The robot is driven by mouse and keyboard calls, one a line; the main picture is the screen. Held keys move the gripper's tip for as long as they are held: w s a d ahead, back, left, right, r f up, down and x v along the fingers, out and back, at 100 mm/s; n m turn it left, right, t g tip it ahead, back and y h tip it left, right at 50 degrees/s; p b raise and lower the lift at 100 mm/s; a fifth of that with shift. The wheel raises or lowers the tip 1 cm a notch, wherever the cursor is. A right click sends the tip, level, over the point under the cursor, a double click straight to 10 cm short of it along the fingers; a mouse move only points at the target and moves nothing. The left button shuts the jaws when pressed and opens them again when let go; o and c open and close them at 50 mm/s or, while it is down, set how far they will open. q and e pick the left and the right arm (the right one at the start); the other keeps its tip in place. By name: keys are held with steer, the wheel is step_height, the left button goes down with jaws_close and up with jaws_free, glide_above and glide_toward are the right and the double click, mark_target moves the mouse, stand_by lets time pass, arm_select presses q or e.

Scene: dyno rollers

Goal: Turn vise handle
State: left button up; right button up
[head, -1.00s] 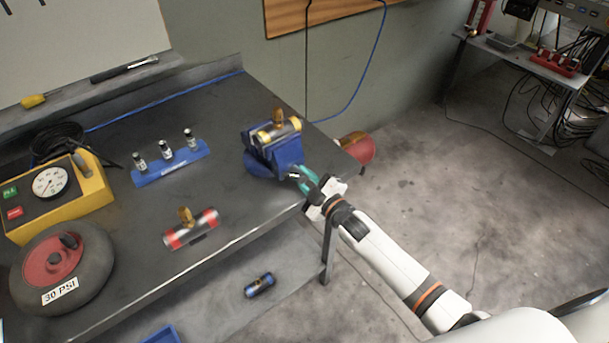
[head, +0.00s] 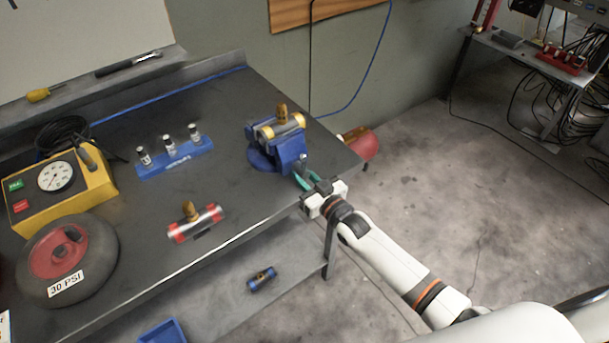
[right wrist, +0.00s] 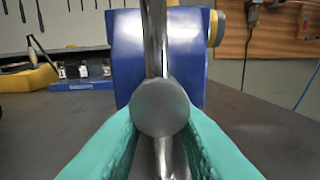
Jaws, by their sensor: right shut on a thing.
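The blue vise (head: 262,155) stands at the right end of the dark workbench, with a yellow-ended roller (head: 280,127) with a brass fitting in its jaws. In the right wrist view the blue vise body (right wrist: 190,60) fills the middle, and its metal handle (right wrist: 155,40) runs upright in front of a round screw end (right wrist: 160,108). My right gripper (head: 304,179), with green fingers, is at the front of the vise. It is shut on the handle, one finger on each side of the screw end. My left gripper is not in view.
On the dark workbench (head: 115,225) are a red-ended roller (head: 195,224), a blue stand (head: 175,157) with small bottles, a yellow gauge box (head: 85,188) and a wheel marked 30 PSI (head: 70,260). A blue roller (head: 262,279) lies on the lower shelf. A red cylinder (head: 362,143) is behind the bench's right end.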

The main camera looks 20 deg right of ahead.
steer(key=shift+s+a+f+m, duration=0.1)
steer(key=shift+f+m, duration=0.05)
steer(key=shift+m, duration=0.45)
steer(key=o, duration=0.7)
steer(key=shift+o, duration=1.4)
steer(key=shift+s+r, duration=0.1)
steer(key=shift+r, duration=0.1)
steer(key=b+v, duration=0.2)
steer(key=v, duration=1)
